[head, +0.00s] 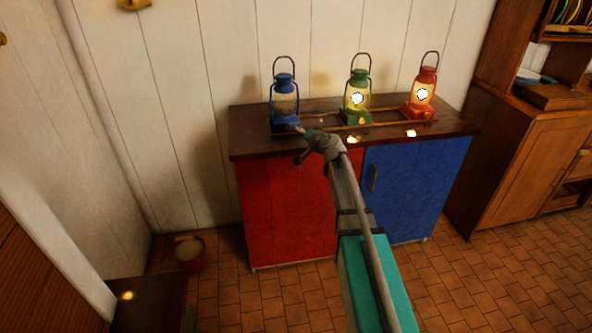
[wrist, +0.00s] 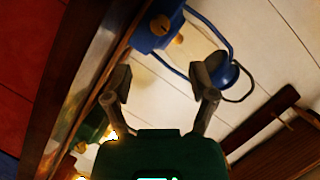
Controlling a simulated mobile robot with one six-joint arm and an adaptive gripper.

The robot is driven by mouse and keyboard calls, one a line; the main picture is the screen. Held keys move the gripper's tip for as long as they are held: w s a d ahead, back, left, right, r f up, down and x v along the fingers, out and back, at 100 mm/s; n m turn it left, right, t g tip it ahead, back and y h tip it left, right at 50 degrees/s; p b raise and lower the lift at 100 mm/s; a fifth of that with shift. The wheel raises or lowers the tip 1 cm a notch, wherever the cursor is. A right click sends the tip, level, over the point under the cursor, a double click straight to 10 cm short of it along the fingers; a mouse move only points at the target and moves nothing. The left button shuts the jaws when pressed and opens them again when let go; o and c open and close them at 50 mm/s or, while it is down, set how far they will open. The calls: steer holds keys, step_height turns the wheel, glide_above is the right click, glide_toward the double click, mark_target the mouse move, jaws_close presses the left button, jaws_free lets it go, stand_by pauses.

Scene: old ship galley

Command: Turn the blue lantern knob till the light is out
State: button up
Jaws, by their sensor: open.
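The blue lantern (head: 284,100) stands at the left end of the cabinet top, and its glass is dark. In the wrist view its blue base (wrist: 150,38) lies at the top, with a small brass knob (wrist: 160,23) on it and another small brass piece at its edge. My gripper (head: 302,132) is just in front of the lantern's base in the head view. In the wrist view my gripper (wrist: 162,82) is open and empty, its two fingers apart. The lantern base is beyond the fingertips, and I see no contact with the knob.
A green lantern (head: 357,97) and a red lantern (head: 423,94), both lit, stand to the right on the same cabinet top (head: 250,142). A low wooden rail runs along the lantern bases. A wooden dresser (head: 530,150) stands at right, and a bucket (head: 189,254) is on the floor.

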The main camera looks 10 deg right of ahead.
steer(key=s+a+n+g+p, duration=0.2)
steer(key=s+g+p, duration=0.1)
steer(key=s, duration=0.4)
steer(key=s+a+n+g+p, duration=0.2)
steer(key=s+g+p, duration=0.1)
steer(key=s, duration=0.4)
steer(key=s+a+r+n+g+p, duration=0.1)
steer(key=s+a+n+g+p, duration=0.1)
steer(key=s+p, duration=0.3)
steer(key=shift+s+a+g+p, duration=0.25)
steer(key=shift+s+g, duration=0.35)
steer(key=shift+s, duration=0.9)
steer(key=w+d+m+t+b, duration=0.2)
steer(key=w+d+t+b, duration=0.1)
steer(key=w, duration=0.6)
steer(key=w+d+m+t+b, duration=0.2)
steer(key=w+d+t+b, duration=0.2)
steer(key=w+t+b, duration=0.2)
steer(key=w, duration=0.2)
steer(key=shift+w+r+h, duration=0.35)
steer(key=shift+w+h, duration=0.05)
steer(key=shift+w, duration=0.1)
